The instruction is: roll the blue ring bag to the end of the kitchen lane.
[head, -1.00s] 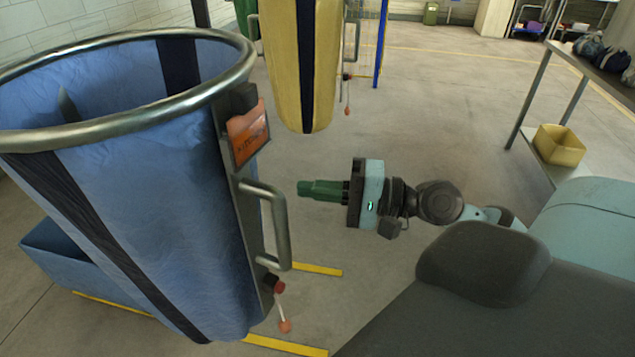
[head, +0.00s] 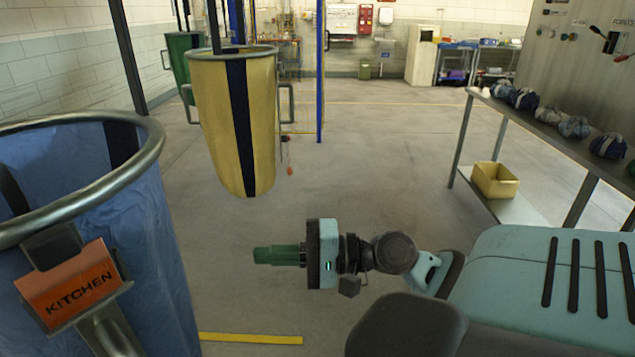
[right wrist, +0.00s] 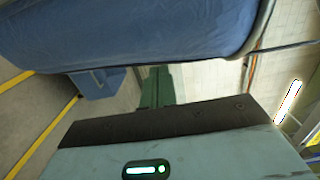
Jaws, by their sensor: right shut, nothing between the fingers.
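The blue ring bag (head: 140,225) hangs at the near left of the head view, with its metal ring at the top. An orange tag (head: 72,283) reading KITCHEN is fixed to its near side, above a metal handle cut off by the frame's lower edge. My right gripper (head: 262,255) is shut and empty, pointing left toward the bag with a gap between them. In the right wrist view the green fingers (right wrist: 157,88) show below the blue bag (right wrist: 130,30). My left gripper is not in view.
A yellow bag (head: 212,120) hangs ahead, with a green bag (head: 183,62) behind it. A bench at right carries several small bundles (head: 575,127); a yellow bin (head: 494,180) sits on its lower shelf. A yellow floor line (head: 250,338) lies near. The middle floor is open.

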